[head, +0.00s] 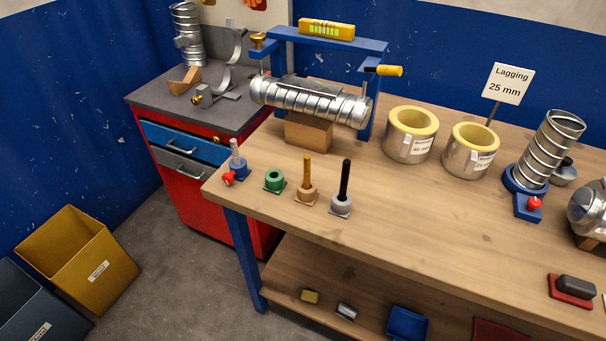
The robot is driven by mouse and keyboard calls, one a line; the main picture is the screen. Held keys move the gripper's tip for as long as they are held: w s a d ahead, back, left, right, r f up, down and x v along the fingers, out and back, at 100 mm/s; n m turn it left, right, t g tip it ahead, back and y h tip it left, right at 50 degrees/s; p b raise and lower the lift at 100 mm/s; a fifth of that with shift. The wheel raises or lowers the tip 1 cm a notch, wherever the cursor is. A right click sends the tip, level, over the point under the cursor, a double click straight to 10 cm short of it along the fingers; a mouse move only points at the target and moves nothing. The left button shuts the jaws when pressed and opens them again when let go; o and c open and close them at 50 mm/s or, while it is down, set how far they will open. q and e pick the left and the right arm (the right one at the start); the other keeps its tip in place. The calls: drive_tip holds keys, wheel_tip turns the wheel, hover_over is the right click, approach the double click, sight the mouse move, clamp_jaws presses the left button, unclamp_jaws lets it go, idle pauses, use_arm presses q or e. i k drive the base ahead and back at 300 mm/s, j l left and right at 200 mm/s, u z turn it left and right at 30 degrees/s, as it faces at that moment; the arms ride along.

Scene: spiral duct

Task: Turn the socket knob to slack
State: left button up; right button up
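A blue socket (519,183) stands on the right part of the wooden bench and holds a tilted spiral metal duct (549,148). A red knob (534,203) sits on the blue block at the front of this socket. A second red knob (229,178) is at the bench's left end, beside a small blue holder (238,170) with a grey pin. Which way either knob is set cannot be told from here. Neither of my grippers is in view.
Two yellow-lined rings, one of them (411,134), and a "Lagging 25 mm" sign (508,83) stand left of the socket. A metal piece (589,209) is close on its right. A blue frame (328,40) stands at the back.

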sight(229, 178)
drive_tip(key=i+j+z, duration=0.15)
drive_tip(key=j+z, duration=0.15)
drive_tip(key=z, duration=0.15)
drive_tip(key=i+j+z, duration=0.1)
drive_tip(key=j+z, duration=0.2)
drive_tip(key=z, duration=0.15)
drive_tip(key=j+z, duration=1.1)
drive_tip(key=z, duration=0.2)
